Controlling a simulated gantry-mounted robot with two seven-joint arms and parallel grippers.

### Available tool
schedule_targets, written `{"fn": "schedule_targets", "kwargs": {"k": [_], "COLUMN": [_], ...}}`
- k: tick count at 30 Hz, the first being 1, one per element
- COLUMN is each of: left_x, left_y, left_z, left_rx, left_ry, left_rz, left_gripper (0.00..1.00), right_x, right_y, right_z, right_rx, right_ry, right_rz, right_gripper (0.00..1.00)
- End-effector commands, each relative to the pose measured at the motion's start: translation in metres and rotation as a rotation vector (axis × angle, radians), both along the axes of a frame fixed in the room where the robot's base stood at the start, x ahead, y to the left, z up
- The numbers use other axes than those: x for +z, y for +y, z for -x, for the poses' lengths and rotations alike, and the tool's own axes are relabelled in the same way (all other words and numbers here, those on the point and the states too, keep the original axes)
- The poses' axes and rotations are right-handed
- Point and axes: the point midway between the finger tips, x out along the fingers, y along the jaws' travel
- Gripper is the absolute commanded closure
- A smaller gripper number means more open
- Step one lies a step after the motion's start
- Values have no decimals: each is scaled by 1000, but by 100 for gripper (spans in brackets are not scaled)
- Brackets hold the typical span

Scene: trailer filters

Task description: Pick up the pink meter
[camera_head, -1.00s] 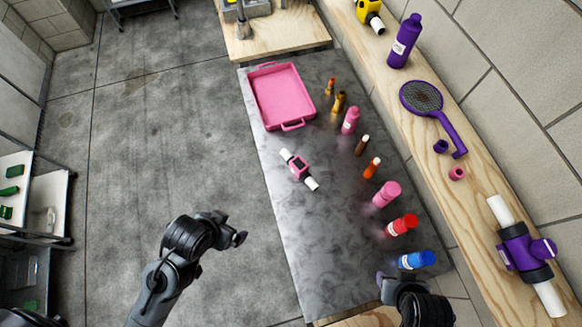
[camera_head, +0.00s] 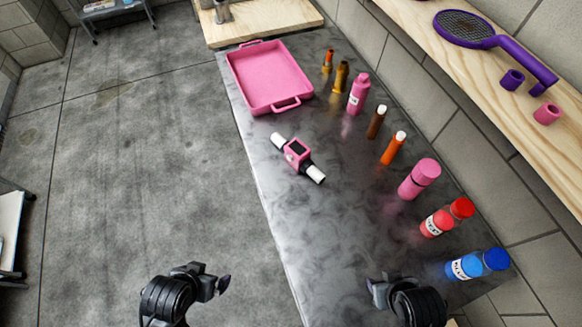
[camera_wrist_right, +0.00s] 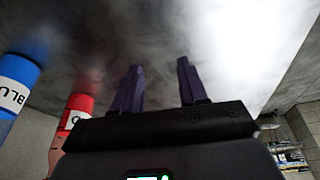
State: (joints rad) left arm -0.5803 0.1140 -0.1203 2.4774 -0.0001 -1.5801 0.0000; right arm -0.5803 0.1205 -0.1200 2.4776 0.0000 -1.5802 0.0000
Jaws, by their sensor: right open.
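The pink meter (camera_head: 298,155) lies on the grey marbled table (camera_head: 300,225), left of its middle. It is a pink block with a dark face and a white tube end on each side. My right gripper (camera_head: 378,283) is over the near part of the table, well below the meter in the head view. In the right wrist view its two purple fingers (camera_wrist_right: 157,90) are apart with nothing between them. My left gripper (camera_head: 222,284) is over the floor, left of the table, and its fingers are too small to judge. Neither gripper touches the meter.
A pink tray (camera_head: 240,80) stands at the table's far end. Several bottles line the right side, including a pink bottle (camera_head: 420,179), a red bottle (camera_head: 447,217) and a blue bottle (camera_head: 477,264). A wooden shelf (camera_head: 450,75) runs along the wall. Table around the meter is clear.

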Motion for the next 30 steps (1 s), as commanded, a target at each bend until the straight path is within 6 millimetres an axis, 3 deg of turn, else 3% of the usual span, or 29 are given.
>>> {"fn": "schedule_targets", "kwargs": {"k": [1, 3, 12, 17, 26, 30], "left_x": [-15, -19, -17, -17, -17, -18], "left_y": [0, 1, 3, 3, 1, 0], "left_z": [0, 0, 0, 0, 0, 0], "left_rx": [-1, -2, -8, -8, -4, 0], "left_ry": [0, -1, -5, -5, -5, -4], "left_rz": [-1, -4, -11, -11, -5, 1], "left_gripper": [0, 0, 0, 0, 0, 0], "right_x": [-15, -19, -17, -17, -17, -12], "right_y": [0, 1, 2, 1, 0, 10], "right_z": [0, 0, 0, 0, -3, -21], "right_rx": [-1, -2, -3, -2, 10, 127], "right_ry": [-1, -1, -4, -4, -11, -63], "right_rz": [-1, -3, -6, -6, 5, 33], "right_gripper": [57, 57, 57, 34, 33, 33]}}
